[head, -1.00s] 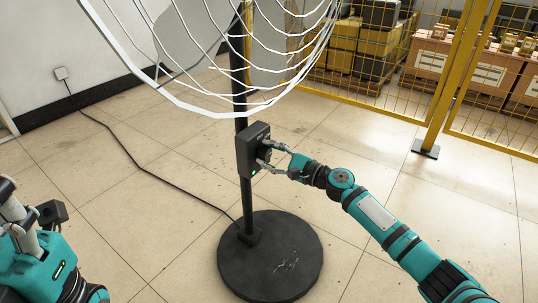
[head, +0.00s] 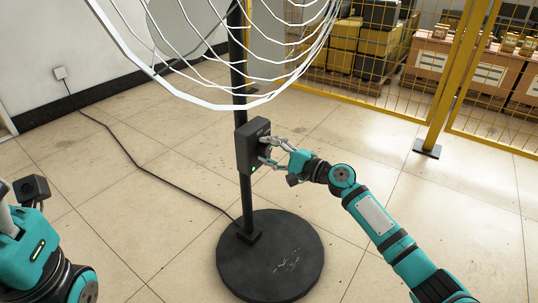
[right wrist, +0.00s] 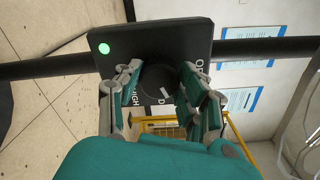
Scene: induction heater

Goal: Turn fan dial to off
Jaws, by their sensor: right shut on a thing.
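The fan's black control box (head: 250,146) is on its dark pole, above the round black base (head: 270,262). The box also shows in the right wrist view (right wrist: 190,40), with a lit green light (right wrist: 104,48). The dark round fan dial (right wrist: 157,84) is on the box face, with white lettering around it, partly covered by fingers. My right gripper (head: 275,152) reaches the box from the right. Its fingers are shut on the dial from both sides, as the right wrist view (right wrist: 158,95) shows. My left arm is at the left edge; its fingertips are out of frame.
The white wire fan grille (head: 230,104) hangs above the box. A black cable (head: 128,157) runs over the floor to a wall socket (head: 60,73). A yellow mesh fence (head: 440,110) stands behind on the right. The tiled floor around the base is mostly clear.

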